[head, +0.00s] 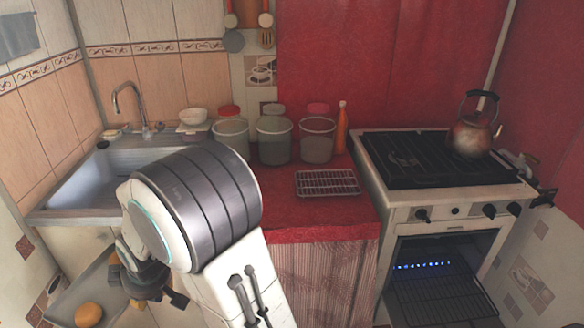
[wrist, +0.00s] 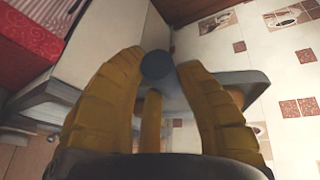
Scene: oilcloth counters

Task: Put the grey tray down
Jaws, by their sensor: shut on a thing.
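The grey tray (head: 66,294) is at the bottom left of the head view, partly cut off by the frame edge and partly behind my gripper. An orange round thing (head: 88,314) lies on it. My gripper (head: 150,288) is at the tray's right side, in front of the counter and lower than its top. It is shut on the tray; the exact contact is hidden. In the wrist view my yellow-brown fingers (wrist: 155,95) are around a grey slab, the tray (wrist: 245,78). A dark rounded piece (wrist: 157,65) shows between the fingertips; I cannot tell what it is.
The red counter (head: 290,210) holds a wire rack (head: 327,182), lidded jars (head: 274,140) and an orange bottle (head: 342,130). The sink (head: 85,185) is at left, the stove (head: 430,160) with a kettle (head: 473,132) at right. The counter's front has some bare room.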

